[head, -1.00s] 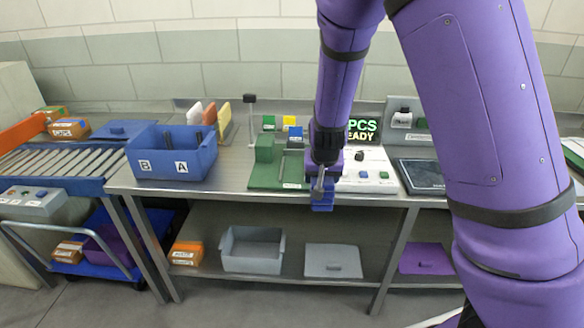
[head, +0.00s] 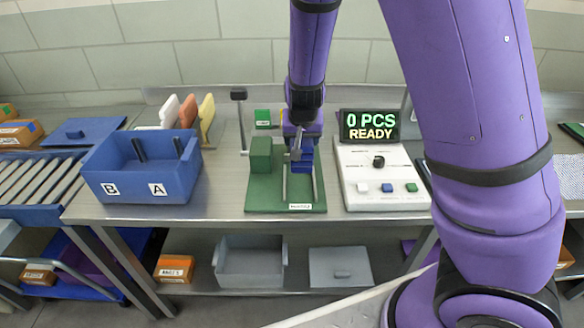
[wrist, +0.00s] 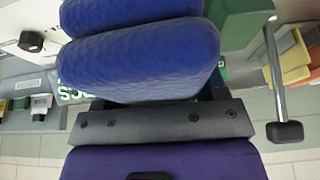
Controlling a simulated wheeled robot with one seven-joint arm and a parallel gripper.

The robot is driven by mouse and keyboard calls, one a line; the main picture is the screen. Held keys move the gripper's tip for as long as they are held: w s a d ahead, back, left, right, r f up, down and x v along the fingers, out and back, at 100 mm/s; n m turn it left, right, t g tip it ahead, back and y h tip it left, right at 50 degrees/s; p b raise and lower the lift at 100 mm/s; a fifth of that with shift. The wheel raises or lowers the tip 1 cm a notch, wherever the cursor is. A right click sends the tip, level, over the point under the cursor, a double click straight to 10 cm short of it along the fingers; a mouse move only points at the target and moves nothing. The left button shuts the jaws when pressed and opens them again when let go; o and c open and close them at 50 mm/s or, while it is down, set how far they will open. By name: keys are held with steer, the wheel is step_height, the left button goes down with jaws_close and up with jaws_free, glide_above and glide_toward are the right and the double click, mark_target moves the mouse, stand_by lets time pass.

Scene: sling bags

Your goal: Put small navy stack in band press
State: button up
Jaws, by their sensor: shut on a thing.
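The small navy stack (head: 303,163) is in my gripper (head: 301,146). In the wrist view the stack (wrist: 140,55) shows as two thick, soft blue layers against the black gripper bar. My gripper is shut on it; the fingertips are mostly hidden by the stack. The band press (head: 258,197) is a green base with a green block (head: 260,155), upright metal rods and a black-knobbed lever (head: 239,95). The stack appears over the press base, right of the green block, among the rods. I cannot tell whether it touches the base.
A white control box (head: 375,175) stands close to the right, with a display (head: 369,125) reading "0 PCS READY" behind it. A blue bin (head: 140,185) marked B and A stands left. A small green piece (head: 263,118) lies behind the press. Bare bench lies between bin and press.

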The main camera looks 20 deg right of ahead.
mark_target(301, 143)
steer(key=shift+w, duration=0.35)
steer(key=shift+w+f, duration=0.1)
steer(key=shift+f, duration=4.85)
steer(key=shift+f, duration=0.15)
steer(key=o, duration=1.1)
steer(key=shift+c, duration=0.2)
steer(key=shift+v, duration=5.75)
steer(key=shift+r, duration=0.35)
